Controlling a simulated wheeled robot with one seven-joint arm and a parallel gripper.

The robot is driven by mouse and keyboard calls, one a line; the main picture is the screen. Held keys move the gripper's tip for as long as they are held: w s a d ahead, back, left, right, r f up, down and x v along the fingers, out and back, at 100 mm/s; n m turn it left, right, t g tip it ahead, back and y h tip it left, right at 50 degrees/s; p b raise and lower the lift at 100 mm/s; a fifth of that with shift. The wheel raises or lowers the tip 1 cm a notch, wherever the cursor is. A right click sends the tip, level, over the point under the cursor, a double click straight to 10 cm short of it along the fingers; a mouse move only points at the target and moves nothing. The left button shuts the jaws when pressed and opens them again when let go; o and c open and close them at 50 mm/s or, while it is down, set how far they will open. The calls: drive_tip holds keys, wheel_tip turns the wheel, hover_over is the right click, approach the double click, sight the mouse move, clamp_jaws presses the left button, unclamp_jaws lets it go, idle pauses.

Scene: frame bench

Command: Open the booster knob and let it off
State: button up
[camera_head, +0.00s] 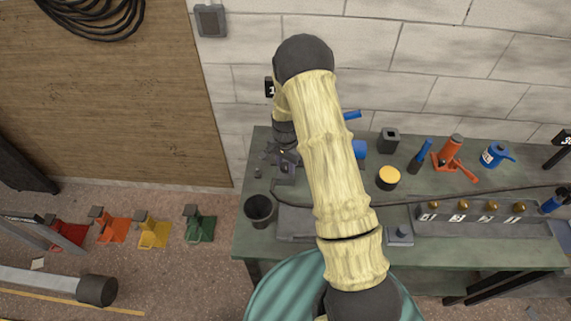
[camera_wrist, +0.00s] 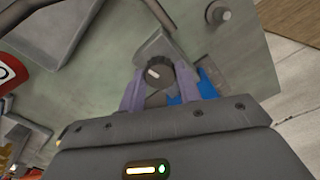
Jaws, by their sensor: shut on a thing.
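In the wrist view a dark round knob (camera_wrist: 157,73) with a short white mark sits on a grey mount on the green bench top. My gripper (camera_wrist: 160,84) is shut on it, with one purple-grey finger on each side of the knob. The white mark lies slanted, and I see no label naming the knob. In the head view my gripper (camera_head: 284,165) is low at the left end of the bench (camera_head: 262,150). My arm covers much of the bench there, and I cannot make out the knob in that view.
A blue part (camera_wrist: 206,86) lies close beside the right finger. A black cup (camera_head: 260,210) stands near the bench's front left corner. A yellow-topped can (camera_head: 388,177), an orange jack (camera_head: 449,155) and a row of brass knobs (camera_head: 476,207) are to the right.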

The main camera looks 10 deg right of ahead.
drive_tip(key=n+b, duration=0.1)
drive_tip(key=n, duration=0.3)
drive_tip(key=shift+w, duration=0.1)
drive_tip(key=n+b, duration=0.1)
drive_tip(key=n, duration=0.6)
drive_tip(key=shift+n+b, duration=0.3)
drive_tip(key=shift+b, duration=0.05)
drive_tip(key=shift+r+n, duration=0.1)
drive_tip(key=shift+n, duration=1.6)
drive_tip(key=o, duration=1)
drive_tip(key=shift+c, duration=0.2)
